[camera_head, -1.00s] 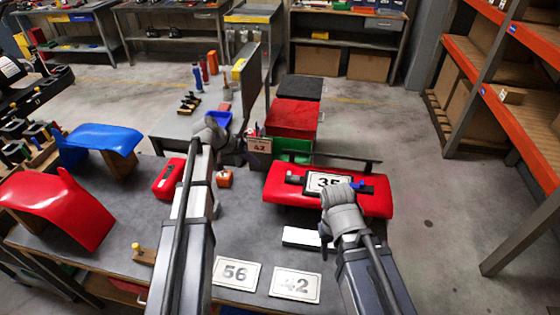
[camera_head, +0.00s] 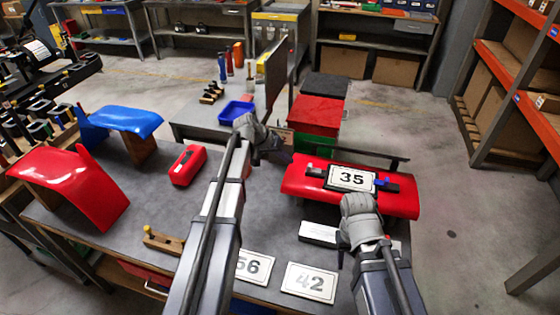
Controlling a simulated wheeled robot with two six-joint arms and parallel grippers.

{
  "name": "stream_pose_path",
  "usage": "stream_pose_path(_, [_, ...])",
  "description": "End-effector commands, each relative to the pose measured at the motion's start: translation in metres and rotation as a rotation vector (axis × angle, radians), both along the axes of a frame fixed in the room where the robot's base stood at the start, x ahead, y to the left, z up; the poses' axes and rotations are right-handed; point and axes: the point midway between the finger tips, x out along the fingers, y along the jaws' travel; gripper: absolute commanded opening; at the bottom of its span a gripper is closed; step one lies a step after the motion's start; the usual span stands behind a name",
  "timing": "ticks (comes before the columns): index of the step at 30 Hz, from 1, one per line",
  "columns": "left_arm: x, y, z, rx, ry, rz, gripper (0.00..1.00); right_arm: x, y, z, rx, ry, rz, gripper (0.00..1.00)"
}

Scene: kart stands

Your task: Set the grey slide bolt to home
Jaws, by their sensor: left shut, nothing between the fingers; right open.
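I cannot clearly make out a grey slide bolt in the head view. My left gripper (camera_head: 249,128) is shut and empty, over the far side of the bench, near a blue tray (camera_head: 236,111). My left arm covers part of the bench middle.
White plates "42" (camera_head: 309,281) and "56" (camera_head: 254,266) lie at the near edge. A wooden block with a yellow knob (camera_head: 163,241), a red case (camera_head: 187,165), a red fender (camera_head: 72,189) and a blue fender (camera_head: 124,119) are to the left.

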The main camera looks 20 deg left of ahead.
Motion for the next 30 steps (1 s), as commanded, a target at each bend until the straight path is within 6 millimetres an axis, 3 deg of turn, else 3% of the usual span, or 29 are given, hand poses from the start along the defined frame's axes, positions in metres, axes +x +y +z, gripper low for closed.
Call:
stream_pose_path(1, [0.004,-0.004,-0.013,0.0,0.0,-0.002,0.0,0.0,0.0,-0.013,0.0,0.0,0.0,0.5])
stream_pose_path(3, [0.008,-0.009,-0.021,0.0,0.0,-0.002,0.0,0.0,0.0,-0.021,0.0,0.0,0.0,0.5])
stream_pose_path(5, [0.005,-0.021,-0.012,0.0,-0.001,-0.003,0.0,0.0,0.0,-0.012,0.0,0.0,0.0,0.5])
stream_pose_path(12, [0.005,-0.043,-0.012,0.0,0.0,-0.001,0.0,0.0,0.0,-0.012,0.0,0.0,0.0,0.5])
stream_pose_path(26, [0.006,-0.048,-0.012,0.001,-0.001,0.001,0.0,0.0,0.0,-0.012,0.0,0.0,0.0,0.5])
stream_pose_path(30, [0.006,-0.06,-0.012,0.001,-0.001,-0.002,0.0,0.0,0.0,-0.012,0.0,0.0,0.0,0.5])
